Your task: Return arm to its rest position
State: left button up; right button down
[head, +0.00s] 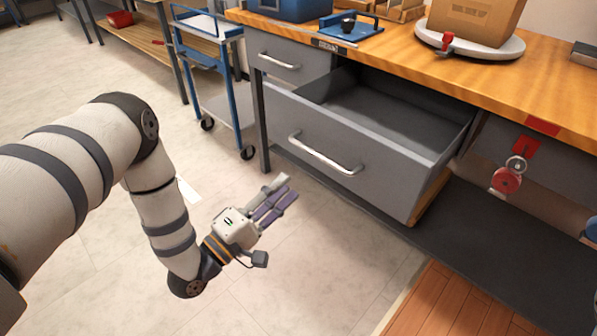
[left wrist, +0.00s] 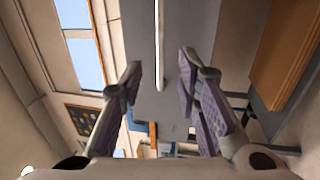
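My left arm comes in from the left in the head view, bent at the elbow. Its gripper (head: 275,203) hangs over the pale tiled floor, in front of and to the left of the open drawer (head: 345,162). In the left wrist view the fingers of the left gripper (left wrist: 159,82) stand apart with nothing between them, so it is open and empty. The drawer is grey, pulled out from the workbench (head: 550,85), and looks empty inside. The gripper is apart from the drawer front and its handle (head: 325,155). My right gripper is in neither view.
A blue-framed cart (head: 215,60) stands left of the bench. A cardboard box (head: 475,18) sits on a round plate (head: 470,44) on the bench top. The floor around the left gripper is clear.

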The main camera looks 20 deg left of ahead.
pick_arm(q)
jog(key=shift+s+a, duration=0.15)
jog(key=shift+s, duration=0.2)
jog(key=shift+f, duration=0.1)
